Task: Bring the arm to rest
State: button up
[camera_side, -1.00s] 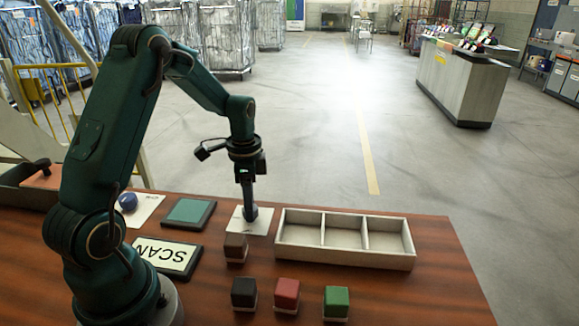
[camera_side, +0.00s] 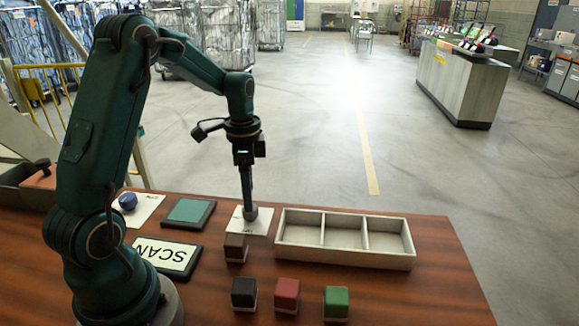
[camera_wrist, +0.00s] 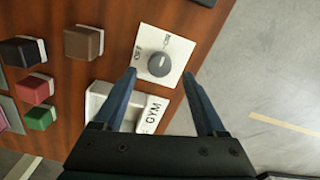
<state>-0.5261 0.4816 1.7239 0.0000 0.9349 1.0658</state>
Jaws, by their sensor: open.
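My gripper (camera_side: 248,203) points straight down above a dark round knob (camera_side: 250,213) on a white plate (camera_side: 262,222). In the wrist view, the open fingers (camera_wrist: 158,75) are empty and spread to either side of the knob (camera_wrist: 159,64). The plate there (camera_wrist: 178,50) carries the letters OFF and what looks like ON. Which way the knob points is too small to tell. In the side view I cannot tell the exact gap between fingertips and knob.
An empty three-compartment tray (camera_side: 345,264) stands right of the plate, its wall marked GYM in the wrist view. Brown (camera_side: 236,248), black (camera_side: 244,293), red (camera_side: 287,295) and green (camera_side: 336,303) blocks stand in front. A SCAN pad (camera_side: 167,257), green pad (camera_side: 189,213) and blue ball-shaped thing (camera_side: 128,201) are left.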

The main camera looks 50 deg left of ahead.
jog(key=shift+r, duration=0.65)
jog(key=shift+w+d+r, duration=0.15)
jog(key=shift+d+r, duration=0.05)
jog(key=s+d+r+t, duration=0.5)
jog(key=s+d+r, duration=0.1)
jog(key=d+r, duration=0.6)
jog(key=s+d+f+n, duration=0.3)
jog(key=s+n, duration=0.3)
jog(key=shift+f+t, duration=0.25)
jog(key=shift+t, duration=0.05)
